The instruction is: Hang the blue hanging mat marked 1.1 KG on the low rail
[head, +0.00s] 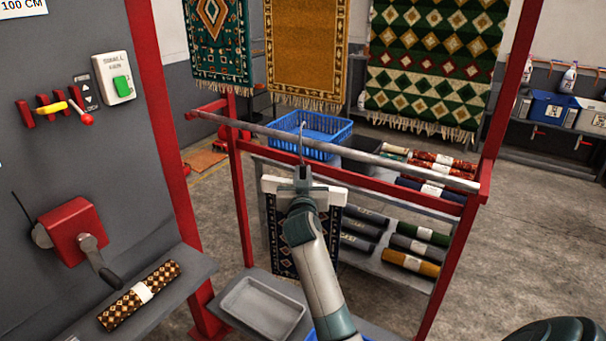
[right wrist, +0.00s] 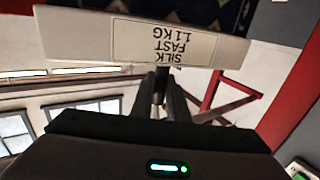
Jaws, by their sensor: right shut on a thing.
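The mat (head: 283,250), dark blue with a pale patterned border, hangs upright below a white top bar (head: 272,185). In the right wrist view the bar's label (right wrist: 165,41) reads "SILK FAST 1.1 KG", upside down. My right gripper (head: 302,180) is shut on the mat at the middle of its bar. A thin hook (head: 301,130) rises above the gripper and overlaps the low grey rail (head: 380,160) in the picture. I cannot tell whether it touches the rail. My arm hides part of the mat. My left gripper is not in view.
The rail sits on a red frame (head: 240,190). Behind it are a blue basket (head: 325,150) and shelves of rolled rugs (head: 410,262). A grey tray (head: 262,308) stands below. A panel with a red crank box (head: 72,232) is at left. Large rugs (head: 308,50) hang behind.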

